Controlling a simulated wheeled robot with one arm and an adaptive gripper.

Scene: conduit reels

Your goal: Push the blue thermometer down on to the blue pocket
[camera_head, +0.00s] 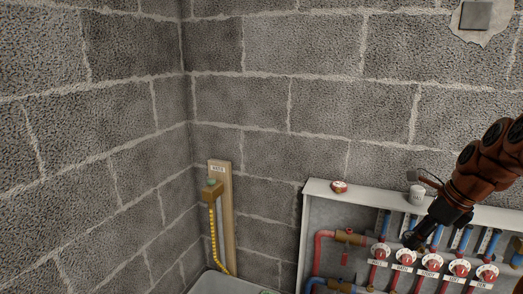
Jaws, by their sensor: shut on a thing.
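My gripper (412,239), black at the end of a dark red-brown arm, reaches in from the right and points down and left. It is in front of the pipe cabinet (305,215), above the row of red and white knobs. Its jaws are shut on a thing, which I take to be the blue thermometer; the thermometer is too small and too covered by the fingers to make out. I cannot pick out the blue pocket for certain. A blue pipe (315,284) runs to a brass fitting (340,287) at the cabinet's lower left.
Above it a red pipe (321,250) meets another brass fitting (350,238). A red cap (338,187) and a white cup (416,193) stand on the cabinet top. A wooden board (227,210) with a yellow tube (213,237) stands left, above a grey surface (232,284). Block walls enclose the corner.

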